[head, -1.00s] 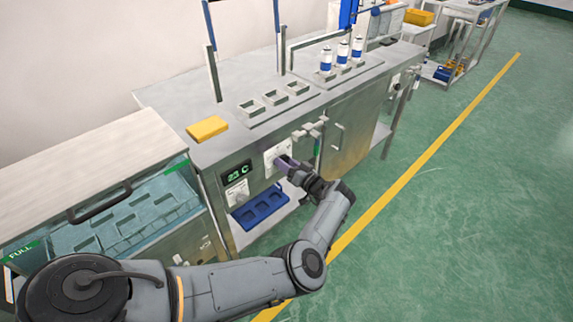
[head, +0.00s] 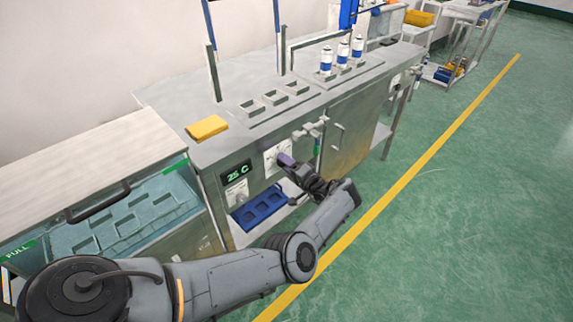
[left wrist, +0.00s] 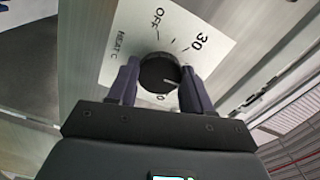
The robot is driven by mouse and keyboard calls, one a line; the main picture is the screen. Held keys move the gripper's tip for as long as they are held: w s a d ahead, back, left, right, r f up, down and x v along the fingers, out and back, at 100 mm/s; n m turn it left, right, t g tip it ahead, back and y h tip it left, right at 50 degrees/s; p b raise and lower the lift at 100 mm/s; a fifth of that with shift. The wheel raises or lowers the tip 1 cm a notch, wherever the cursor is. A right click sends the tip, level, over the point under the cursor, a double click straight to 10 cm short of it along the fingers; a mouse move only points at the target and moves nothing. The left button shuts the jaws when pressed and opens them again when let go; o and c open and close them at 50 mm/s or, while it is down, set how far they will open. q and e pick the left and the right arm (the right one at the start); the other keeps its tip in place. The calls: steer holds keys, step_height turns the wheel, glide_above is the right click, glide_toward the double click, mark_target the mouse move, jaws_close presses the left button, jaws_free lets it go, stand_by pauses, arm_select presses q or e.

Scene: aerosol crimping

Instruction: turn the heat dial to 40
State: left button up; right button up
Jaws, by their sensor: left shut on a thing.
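The heat dial is a dark round knob (left wrist: 160,74) on a white plate (left wrist: 135,40) marked "HEAT C", "OFF" and "30" in the left wrist view. Another part of its scale is hidden by my fingers. My left gripper (left wrist: 160,85) is shut on the knob, with one finger on each side of it. In the head view the left gripper (head: 286,160) is at the plate (head: 271,155) on the cabinet front, and hides the knob. A green display (head: 237,173) left of it reads about 25 C. My right gripper is in neither view.
A second white control plate (head: 237,193) sits below the display. A blue tray (head: 259,208) is on the shelf under the panel. Pipe valves (head: 310,128) stick out right of the dial.

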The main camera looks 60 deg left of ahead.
arm_select(q)
steer(key=shift+m, duration=0.3)
steer(key=o, duration=1)
steer(key=shift+o, duration=0.2)
steer(key=shift+d, duration=0.1)
steer(key=w+d+b, duration=0.1)
steer(key=w+d, duration=0.1)
steer(key=d, duration=0.8)
steer(key=shift+d, duration=0.25)
